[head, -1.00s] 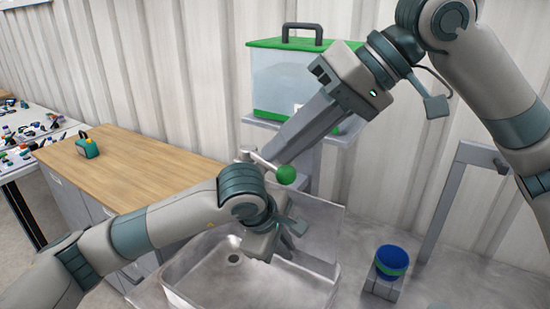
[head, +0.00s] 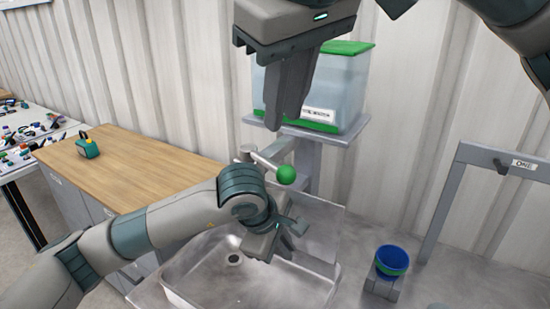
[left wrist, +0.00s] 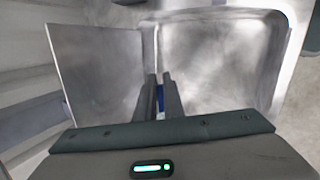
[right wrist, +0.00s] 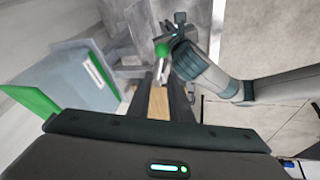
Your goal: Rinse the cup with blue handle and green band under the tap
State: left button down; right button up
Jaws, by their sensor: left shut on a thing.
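My left gripper (head: 284,245) is low over the metal sink (head: 172,290), its fingers pointing down. It is shut on a narrow blue thing (left wrist: 160,97), seen between the fingers in the left wrist view; its shape is mostly hidden, and I cannot tell whether it is the cup's handle. A lever with a green ball (head: 286,174) is just above that gripper, below the tank. No water stream is visible. A blue cup-shaped thing with a green band (head: 392,260) stands right of the sink. My right gripper (head: 280,122) is raised before the tank, fingers apart; it also shows in the right wrist view (right wrist: 164,92).
A clear tank with green lid and base (head: 340,90) stands on a grey shelf (head: 335,137). A grey frame labelled ONE (head: 445,205) stands at right. The wooden worktop (head: 140,165) at left holds a small teal thing (head: 87,146) and is mostly clear.

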aim_at(274, 164)
jog(key=shift+f, duration=0.1)
dwell(0.3)
jog(key=x, duration=1.2)
grip_shut()
